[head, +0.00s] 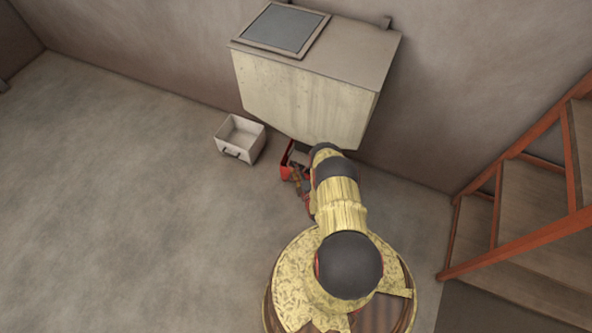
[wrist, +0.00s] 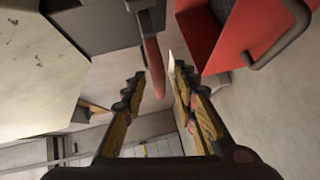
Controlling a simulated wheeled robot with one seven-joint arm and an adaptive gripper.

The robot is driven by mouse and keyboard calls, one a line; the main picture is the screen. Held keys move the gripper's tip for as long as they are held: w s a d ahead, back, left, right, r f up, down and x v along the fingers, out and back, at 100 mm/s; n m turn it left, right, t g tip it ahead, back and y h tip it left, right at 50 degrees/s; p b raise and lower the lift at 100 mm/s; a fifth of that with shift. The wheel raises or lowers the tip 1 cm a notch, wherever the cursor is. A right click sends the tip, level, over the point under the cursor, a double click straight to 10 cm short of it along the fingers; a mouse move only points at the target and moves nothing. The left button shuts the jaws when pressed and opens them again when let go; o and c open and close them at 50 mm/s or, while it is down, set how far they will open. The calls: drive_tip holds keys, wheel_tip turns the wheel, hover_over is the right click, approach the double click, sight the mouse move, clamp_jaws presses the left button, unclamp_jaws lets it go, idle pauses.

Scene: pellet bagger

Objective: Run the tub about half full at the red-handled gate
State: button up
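The pale hopper (head: 300,95) hangs on the back wall; its speckled side fills the left of the wrist view (wrist: 35,65). A red-handled gate lever (wrist: 153,65) points down between my gripper's fingers in the wrist view. My gripper (wrist: 159,75) is open, with a finger on each side of the handle and gaps visible. A red tub (wrist: 215,40) with a dark bail handle (wrist: 287,38) is at upper right there. In the head view the red tub (head: 287,158) sits beneath the hopper, partly hidden by my arm. Its fill level cannot be told.
A white tub (head: 225,146) with a dark handle stands on the floor left of the red tub and looks empty. Orange-railed stairs (head: 520,225) stand at the right. The floor (head: 120,210) at the left is clear.

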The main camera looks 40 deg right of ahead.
drive_tip(key=v, duration=1.2)
drive_tip(key=shift+w, duration=0.1)
